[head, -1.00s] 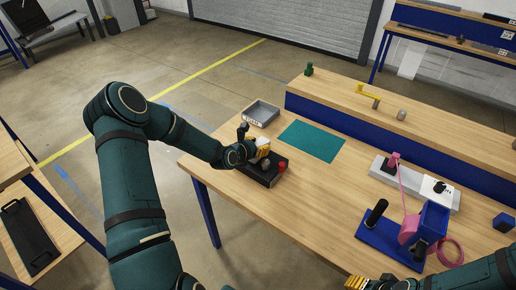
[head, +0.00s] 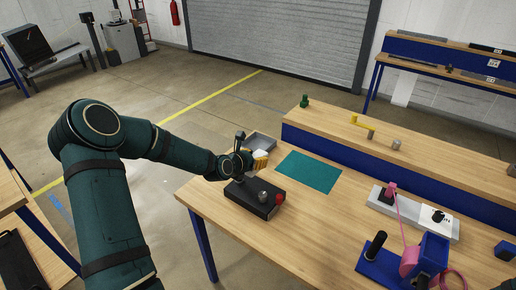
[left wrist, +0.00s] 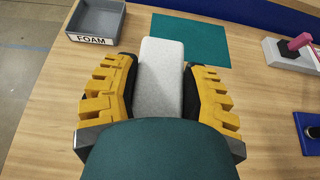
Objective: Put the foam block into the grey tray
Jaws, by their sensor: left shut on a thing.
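The foam block is a pale grey-white bar in the left wrist view (left wrist: 162,85), and its top shows in the head view (head: 261,154). My left gripper (head: 257,161) has its yellow fingers on both sides of the block and is shut on it. It holds the block above the left part of the table, just in front of the grey tray (head: 265,138). The tray also shows in the left wrist view (left wrist: 122,26), ahead and to the left, with a FOAM label on its near wall. The visible part of its inside is empty. My right gripper is out of view.
A black box (head: 238,199) with a red button and a grey knob lies just below my left gripper. A teal mat (head: 309,172) lies right of the tray. A blue fixture with pink parts (head: 400,258) stands at the right. The table's middle is clear.

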